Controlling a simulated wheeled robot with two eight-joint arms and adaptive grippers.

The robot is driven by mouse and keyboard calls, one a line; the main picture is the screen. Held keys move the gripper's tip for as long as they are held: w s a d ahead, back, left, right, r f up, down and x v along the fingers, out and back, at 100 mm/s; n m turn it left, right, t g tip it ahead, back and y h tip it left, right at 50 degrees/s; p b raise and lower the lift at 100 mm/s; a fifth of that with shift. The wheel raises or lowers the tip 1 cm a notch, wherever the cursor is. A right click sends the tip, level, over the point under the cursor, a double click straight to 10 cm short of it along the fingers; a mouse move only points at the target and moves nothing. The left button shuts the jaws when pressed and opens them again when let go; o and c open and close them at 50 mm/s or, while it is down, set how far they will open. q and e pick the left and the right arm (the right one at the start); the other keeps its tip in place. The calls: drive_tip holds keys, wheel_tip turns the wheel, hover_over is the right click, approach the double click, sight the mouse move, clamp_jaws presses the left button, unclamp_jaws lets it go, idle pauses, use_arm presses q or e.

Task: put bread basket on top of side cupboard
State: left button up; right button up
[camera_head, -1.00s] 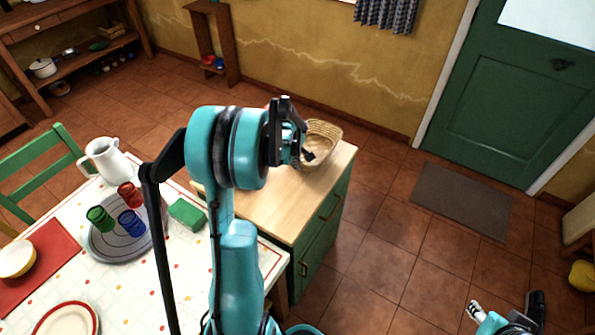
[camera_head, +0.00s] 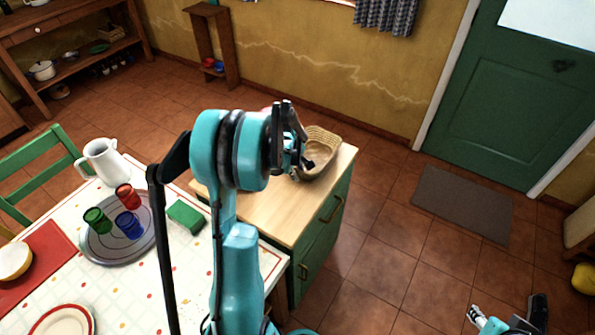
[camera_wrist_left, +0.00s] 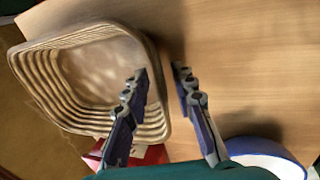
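The woven bread basket (camera_head: 322,150) stands at the far end of the wooden top of the green side cupboard (camera_head: 270,212). My left gripper (camera_head: 300,158) is at the basket's near left side. In the left wrist view the basket (camera_wrist_left: 85,75) lies at the left, and my left gripper (camera_wrist_left: 160,72) has its fingers apart. One finger is over the basket's inside and the other over the wood, with the basket's wall between them. I cannot tell whether they touch it. My right gripper (camera_head: 507,318) is low at the right, partly cut off, its fingers unclear.
The dining table (camera_head: 190,285) holds a white jug (camera_head: 105,160), a tray with colored cups and a green block (camera_head: 186,215). In the wrist view a red object (camera_wrist_left: 152,154) and a blue-and-white bowl (camera_wrist_left: 265,158) are near the basket.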

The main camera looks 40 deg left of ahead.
use_arm(q)
drive_tip(key=p+v, duration=0.4)
drive_tip(key=v, duration=0.8)
drive_tip(key=s+d+r+m+t, duration=0.1)
drive_tip(key=s+d+r+m, duration=0.2)
drive_tip(key=d, duration=0.4)
drive_tip(key=s+d+r+m, duration=0.1)
drive_tip(key=d+r+m, duration=0.3)
drive_tip(key=d, duration=0.2)
drive_tip(key=s+d+m+t, duration=0.3)
drive_tip(key=s+d+m, duration=0.7)
drive_tip(key=d+m, duration=0.2)
drive_tip(key=shift+d+r, duration=0.2)
drive_tip(key=shift+d, duration=0.45)
drive_tip(key=shift+s, duration=0.1)
